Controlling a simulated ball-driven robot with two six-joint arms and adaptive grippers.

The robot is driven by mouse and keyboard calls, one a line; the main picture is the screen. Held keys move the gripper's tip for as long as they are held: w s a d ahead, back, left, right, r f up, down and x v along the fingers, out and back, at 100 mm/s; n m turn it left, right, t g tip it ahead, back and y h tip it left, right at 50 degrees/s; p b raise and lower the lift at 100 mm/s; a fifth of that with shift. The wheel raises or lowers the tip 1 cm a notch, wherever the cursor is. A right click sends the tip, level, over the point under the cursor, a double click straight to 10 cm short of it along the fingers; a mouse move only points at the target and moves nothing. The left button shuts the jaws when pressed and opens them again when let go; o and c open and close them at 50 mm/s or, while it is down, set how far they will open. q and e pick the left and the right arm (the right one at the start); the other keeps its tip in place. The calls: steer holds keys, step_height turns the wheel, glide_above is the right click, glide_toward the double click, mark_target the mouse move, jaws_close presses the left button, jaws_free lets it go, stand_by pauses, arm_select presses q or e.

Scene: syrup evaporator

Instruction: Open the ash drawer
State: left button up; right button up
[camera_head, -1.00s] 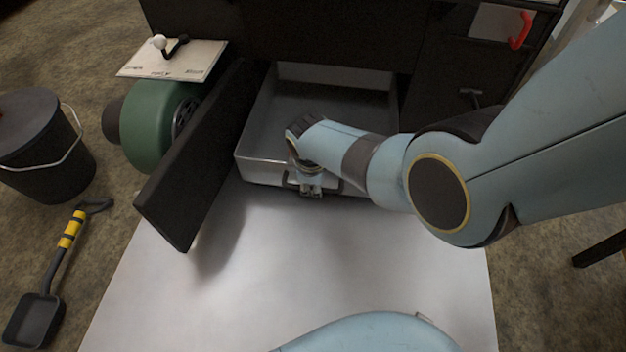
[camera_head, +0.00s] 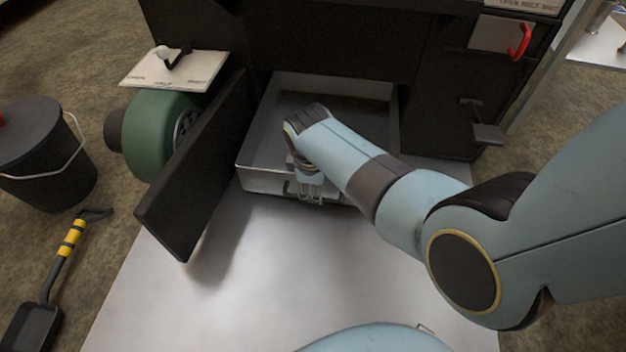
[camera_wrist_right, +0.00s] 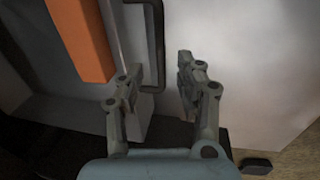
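The ash drawer (camera_head: 262,181) is a grey metal tray, pulled well out of the black evaporator front, low above the white floor sheet. Its inside looks empty where it shows. My right gripper (camera_head: 312,196) points down at the drawer's front face, by its dark bar handle (camera_head: 288,189). In the right wrist view the fingers of my right gripper (camera_wrist_right: 158,78) stand apart, and the handle (camera_wrist_right: 158,40) runs between them, nearer the left finger. I see no firm grip on it. My forearm hides part of the drawer's right side. My left gripper is out of view.
A black door (camera_head: 190,185) stands swung open left of the drawer, beside a green blower (camera_head: 155,135). A lidded bucket (camera_head: 45,165) and a shovel (camera_head: 58,265) are at the left. The white sheet (camera_head: 200,310) before the drawer is clear.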

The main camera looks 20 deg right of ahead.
steer(key=shift+s+a+r, duration=0.1)
steer(key=shift+s+r, duration=0.05)
steer(key=shift+r, duration=0.5)
steer(key=shift+s+r, duration=0.1)
steer(key=shift+r, duration=0.5)
